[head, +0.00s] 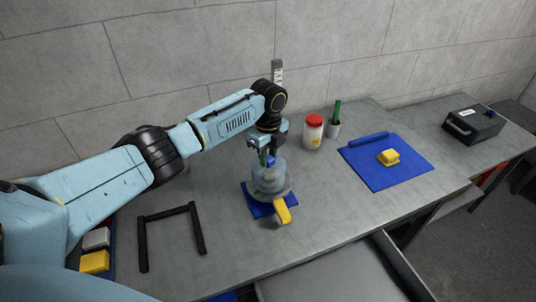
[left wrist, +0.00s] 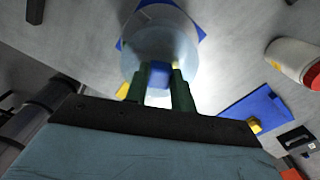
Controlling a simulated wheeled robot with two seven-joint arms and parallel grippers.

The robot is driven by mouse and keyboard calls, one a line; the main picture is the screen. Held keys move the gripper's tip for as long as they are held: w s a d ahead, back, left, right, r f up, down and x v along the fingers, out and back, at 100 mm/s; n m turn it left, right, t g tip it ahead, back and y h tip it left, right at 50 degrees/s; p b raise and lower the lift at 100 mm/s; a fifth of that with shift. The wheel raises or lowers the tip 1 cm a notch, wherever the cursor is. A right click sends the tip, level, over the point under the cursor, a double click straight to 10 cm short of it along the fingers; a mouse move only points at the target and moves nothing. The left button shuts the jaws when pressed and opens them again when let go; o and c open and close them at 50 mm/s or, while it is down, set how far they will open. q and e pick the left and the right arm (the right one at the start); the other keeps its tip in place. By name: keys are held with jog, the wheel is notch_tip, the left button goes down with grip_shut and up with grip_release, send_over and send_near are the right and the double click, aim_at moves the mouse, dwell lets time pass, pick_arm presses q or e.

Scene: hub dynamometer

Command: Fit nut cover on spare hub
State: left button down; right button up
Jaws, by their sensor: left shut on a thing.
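My left gripper (head: 264,147) points down with its green fingers shut on a blue block (head: 270,160), which looks like the knob of the nut cover. Between the fingers the block also shows in the left wrist view (left wrist: 158,77). Directly below is a pale, see-through rounded body (head: 268,182), with a wider grey disc at its foot; I take these as the cover and the spare hub. Where one ends and the other begins, and whether they touch, I cannot tell. They are over a blue mat (head: 256,207). My right gripper is not in view.
A yellow block (head: 283,212) is at the mat's front edge. A black frame (head: 170,213) lies left. A blue tray (head: 400,173) holds a yellow piece (head: 388,157). A black box (head: 473,125) is far right.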

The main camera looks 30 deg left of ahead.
pick_arm(q)
jog(key=shift+f, duration=0.5)
jog(key=c, duration=1.5)
grip_release()
jog(key=shift+o, duration=0.2)
notch_tip(320, 180, up, 11)
jog(key=p, duration=1)
jog(key=shift+p, duration=0.3)
